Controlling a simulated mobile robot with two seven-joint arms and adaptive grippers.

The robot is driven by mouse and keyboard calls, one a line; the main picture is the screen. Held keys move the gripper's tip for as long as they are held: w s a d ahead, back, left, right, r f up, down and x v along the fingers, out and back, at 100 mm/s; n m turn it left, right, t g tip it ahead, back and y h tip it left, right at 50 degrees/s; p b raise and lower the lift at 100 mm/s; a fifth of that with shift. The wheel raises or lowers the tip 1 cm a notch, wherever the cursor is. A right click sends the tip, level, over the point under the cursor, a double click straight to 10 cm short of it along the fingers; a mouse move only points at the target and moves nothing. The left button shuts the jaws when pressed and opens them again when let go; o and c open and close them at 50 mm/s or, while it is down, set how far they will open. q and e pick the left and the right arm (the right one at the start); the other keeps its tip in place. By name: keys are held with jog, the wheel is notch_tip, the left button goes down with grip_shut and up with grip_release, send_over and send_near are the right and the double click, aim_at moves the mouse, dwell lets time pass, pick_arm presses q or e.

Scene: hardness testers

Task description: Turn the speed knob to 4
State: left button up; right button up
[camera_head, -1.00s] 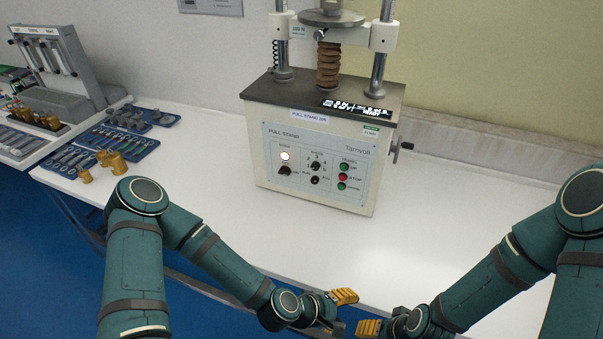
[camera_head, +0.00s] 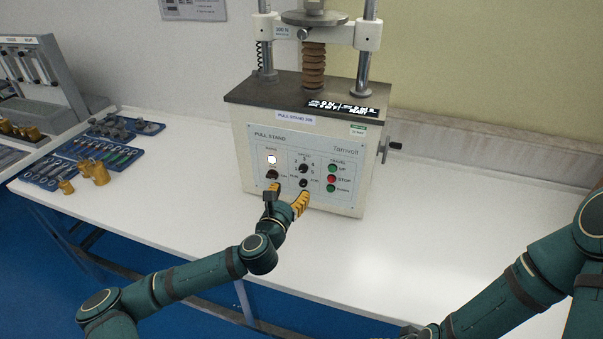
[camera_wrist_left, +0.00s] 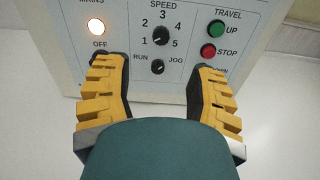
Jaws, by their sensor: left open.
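The speed knob (camera_head: 303,169) is a small black dial on the front panel of the pull stand (camera_head: 240,150). In the left wrist view the speed knob (camera_wrist_left: 160,34) sits inside an arc of numbers 1 to 5; I cannot tell surely which number its mark faces. My left gripper (camera_head: 288,195) is open and empty in front of the panel's lower part. In the left wrist view its two yellow fingers stand apart, with the run/jog knob (camera_wrist_left: 157,66) showing between them and the speed knob beyond. My right gripper is out of view; only its arm shows at lower right.
The mains lamp (camera_wrist_left: 96,26) is lit, above a knob at OFF that is partly hidden by a finger. Green and red travel buttons (camera_head: 332,179) are right of the speed knob. Blue trays (camera_head: 110,150) and brass weights (camera_head: 96,173) lie left. The table's right is clear.

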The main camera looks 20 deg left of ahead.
aim_at(302, 170)
pick_arm(q)
jog(key=w, duration=0.9)
jog(key=shift+w+d+b, duration=0.2)
jog(key=shift+w+b, duration=0.05)
jog(key=shift+b, duration=0.1)
grip_shut()
